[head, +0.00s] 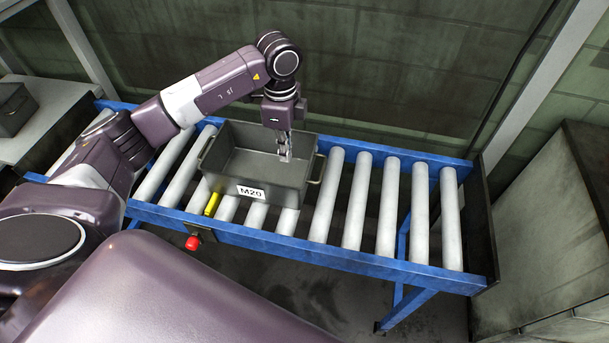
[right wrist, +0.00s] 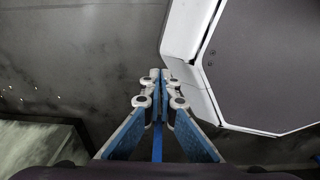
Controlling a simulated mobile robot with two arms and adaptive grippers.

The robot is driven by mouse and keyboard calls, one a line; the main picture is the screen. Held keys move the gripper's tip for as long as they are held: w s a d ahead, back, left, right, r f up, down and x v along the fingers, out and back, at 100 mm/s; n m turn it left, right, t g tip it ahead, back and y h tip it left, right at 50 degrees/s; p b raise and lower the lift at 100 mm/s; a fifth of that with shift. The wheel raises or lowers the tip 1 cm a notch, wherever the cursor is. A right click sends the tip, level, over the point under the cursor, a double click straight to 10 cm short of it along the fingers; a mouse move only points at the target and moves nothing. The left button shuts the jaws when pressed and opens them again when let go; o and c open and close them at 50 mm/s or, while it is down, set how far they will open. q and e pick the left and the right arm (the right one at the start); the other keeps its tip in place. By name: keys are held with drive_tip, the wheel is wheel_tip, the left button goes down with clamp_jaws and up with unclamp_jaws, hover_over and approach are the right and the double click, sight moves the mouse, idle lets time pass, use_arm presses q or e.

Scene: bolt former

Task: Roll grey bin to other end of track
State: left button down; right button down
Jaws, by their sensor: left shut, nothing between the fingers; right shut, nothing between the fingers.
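The grey bin (head: 246,190), with an "M20" label on its front, sits upright on the roller track (head: 384,205), left of the track's middle. It looks empty. My left gripper (head: 285,155) points down inside the bin near its right wall. Its fingers are shut with nothing between them; I cannot tell whether they touch the wall. My right gripper (right wrist: 160,80) is shut and empty in the right wrist view, away from the bin. The bin does not show there.
Bare rollers lie right of the bin up to a dark end plate (head: 479,232). A yellow piece (head: 213,204) sits by the bin's front left. A red button (head: 193,243) is on the blue frame. Another grey bin (head: 14,108) stands at far left. A large grey box (head: 545,220) stands right.

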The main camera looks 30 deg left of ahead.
sight(301, 180)
use_arm(q)
drive_tip(key=f, duration=0.5)
drive_tip(key=f+p, duration=0.1)
drive_tip(key=f, duration=0.3)
drive_tip(key=shift+s+f, duration=0.2)
drive_tip(key=shift+f, duration=0.15)
drive_tip(key=shift+w+d+p, duration=0.2)
drive_tip(key=shift+d+p, duration=0.1)
drive_tip(key=shift+d, duration=0.3)
drive_tip(key=shift+w+d+p, duration=0.15)
drive_tip(key=shift+d+p, duration=0.1)
drive_tip(key=shift+d, duration=0.3)
drive_tip(key=shift+w+d, duration=0.2)
drive_tip(key=shift+d, duration=0.55)
drive_tip(key=shift+f, duration=0.1)
use_arm(e)
drive_tip(key=shift+s+r, duration=0.25)
drive_tip(key=shift+r, duration=0.25)
drive_tip(key=shift+s+r, duration=0.2)
drive_tip(key=shift+r, duration=0.3)
drive_tip(key=shift+d, duration=0.15)
